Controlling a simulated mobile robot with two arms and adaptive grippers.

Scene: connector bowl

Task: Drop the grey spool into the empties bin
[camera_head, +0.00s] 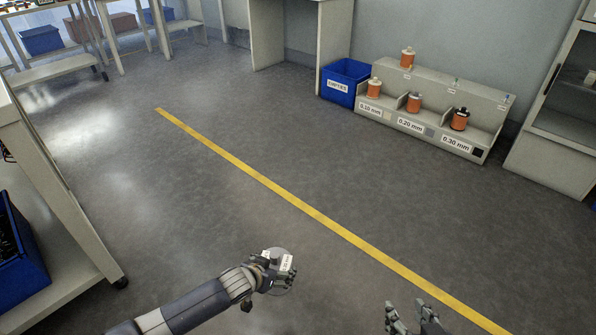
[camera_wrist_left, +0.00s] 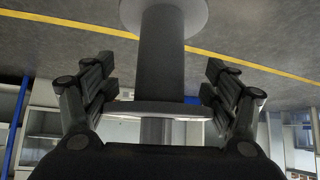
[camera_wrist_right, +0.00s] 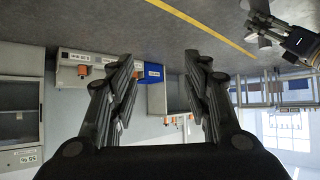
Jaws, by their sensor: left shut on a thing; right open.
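The grey spool (camera_wrist_left: 163,48) is held in my left gripper (camera_head: 276,268), above the floor at the lower middle of the head view. In the left wrist view the spool's core runs between the fingers, with a round flange at the top and another nearer the palm. A white label shows beside the fingers in the head view. The empties bin (camera_head: 341,92) is a blue open box with a white label, on the floor at the back, left of the spool rack. It also shows in the right wrist view (camera_wrist_right: 153,73). My right gripper (camera_head: 412,318) is open and empty at the bottom.
A grey stepped rack (camera_head: 478,138) holds several orange spools over thickness labels. A yellow floor line (camera_head: 300,204) crosses diagonally between me and the bin. A pale shelf cart (camera_head: 62,205) stands at left, a cabinet (camera_head: 560,140) at right. The floor between is clear.

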